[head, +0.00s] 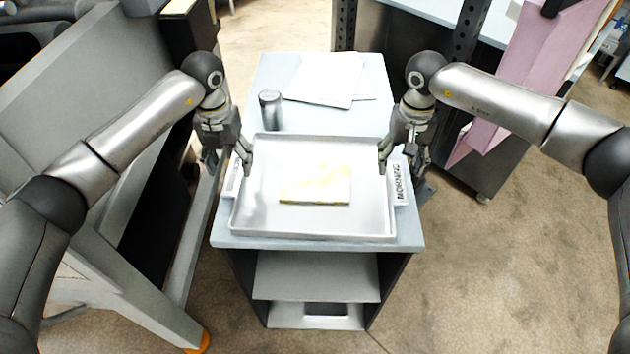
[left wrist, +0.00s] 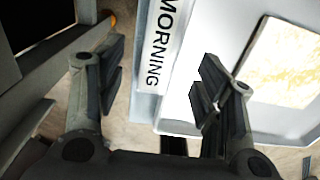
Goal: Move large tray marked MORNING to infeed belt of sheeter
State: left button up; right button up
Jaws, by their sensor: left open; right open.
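The large white tray (head: 315,228) lies flat on a small grey-topped cart and holds a pale yellow slab (head: 315,185). A MORNING label (head: 398,185) is on its right end. The left wrist view shows a MORNING label (left wrist: 165,45) on its left end. My left gripper (head: 227,170) is open above the tray's left edge, one finger to each side of it. In its wrist view, the label lies between the open fingers (left wrist: 162,85). My right gripper (head: 401,172) is open at the right edge, beside the label. I cannot tell if either gripper touches the tray.
The cart top (head: 350,117) holds a dark metal cylinder (head: 270,108) and white sheets (head: 325,78) behind the tray. A large grey machine (head: 90,85) stands close on the left. Pink sheets (head: 535,70) hang at the right. Floor is open at the lower right.

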aim_at(234, 177)
pick_arm(q)
jog(key=shift+f, duration=2.2)
pick_arm(e)
jog(key=shift+f, duration=2.2)
pick_arm(q)
grip_shut()
pick_arm(e)
grip_shut()
pick_arm(q)
jog(key=shift+r, duration=0.1)
pick_arm(e)
jog(key=shift+r, duration=0.15)
